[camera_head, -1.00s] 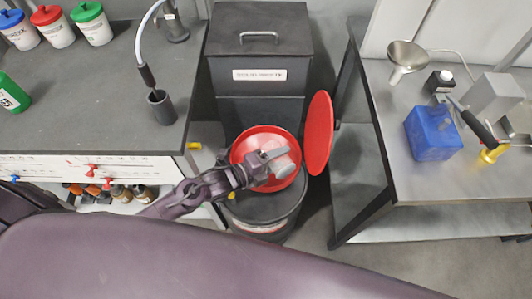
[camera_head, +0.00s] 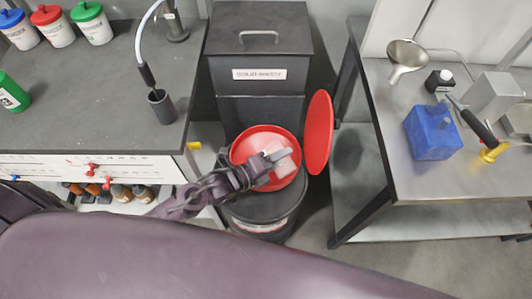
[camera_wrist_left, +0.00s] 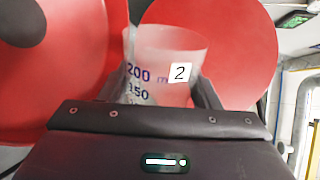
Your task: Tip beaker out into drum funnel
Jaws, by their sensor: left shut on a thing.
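The red drum funnel (camera_head: 240,153) sits on top of the dark drum (camera_head: 265,208), with its round red lid (camera_head: 318,132) standing open at the right. My left gripper (camera_head: 272,160) is over the funnel, shut on the clear beaker (camera_head: 283,162). In the left wrist view the beaker (camera_wrist_left: 160,65) shows between the fingers, with "200 ml" and "150" marks and a label "2". The red funnel and lid lie behind it there. Whether liquid is in the beaker I cannot tell. My right gripper is not in view.
A dark waste bin (camera_head: 260,50) stands behind the drum. A grey counter (camera_head: 90,95) with lidded jars is at the left.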

